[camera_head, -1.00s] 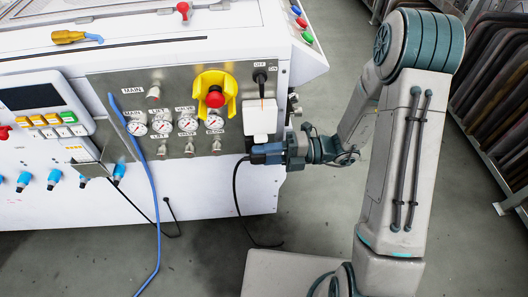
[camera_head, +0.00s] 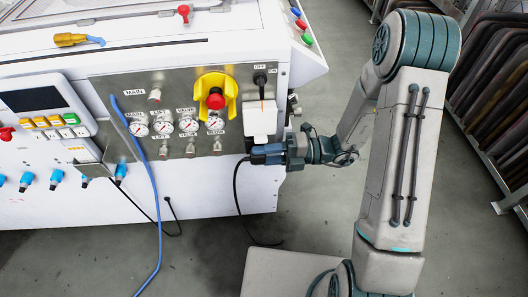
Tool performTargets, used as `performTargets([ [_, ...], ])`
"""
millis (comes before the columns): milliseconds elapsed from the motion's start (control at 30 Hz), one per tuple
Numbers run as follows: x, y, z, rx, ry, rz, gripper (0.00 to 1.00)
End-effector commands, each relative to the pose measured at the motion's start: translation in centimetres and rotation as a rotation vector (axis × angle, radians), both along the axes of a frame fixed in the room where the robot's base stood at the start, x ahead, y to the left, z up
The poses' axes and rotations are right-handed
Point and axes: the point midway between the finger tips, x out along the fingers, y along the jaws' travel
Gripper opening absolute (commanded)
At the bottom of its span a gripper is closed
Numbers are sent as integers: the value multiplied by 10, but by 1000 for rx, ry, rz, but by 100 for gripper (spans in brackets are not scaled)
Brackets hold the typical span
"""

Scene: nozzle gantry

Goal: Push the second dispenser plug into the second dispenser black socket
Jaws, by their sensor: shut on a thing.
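My gripper (camera_head: 254,156) is at the right end of the steel panel, just below the white box (camera_head: 260,122). It is shut on the plug, which the jaws mostly hide. A black cable (camera_head: 236,187) leaves the jaw end and hangs down to the floor, so I take it as the plug's cable. I cannot make out the black socket. I cannot tell whether the plug touches a socket or stands apart from it.
A red emergency button on a yellow mount (camera_head: 215,97), gauges (camera_head: 188,125) and valves sit left of my gripper. A blue hose (camera_head: 152,190) hangs further left. Another black cable (camera_head: 172,213) hangs near it. Metal racks (camera_head: 495,110) stand at the right.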

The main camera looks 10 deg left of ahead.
Motion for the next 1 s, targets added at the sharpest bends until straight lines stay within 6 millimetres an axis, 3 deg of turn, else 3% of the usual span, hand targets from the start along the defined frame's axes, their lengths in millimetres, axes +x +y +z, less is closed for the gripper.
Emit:
performTargets([
  [1000, 12, 3, 0, 0, -1, 0, 12],
])
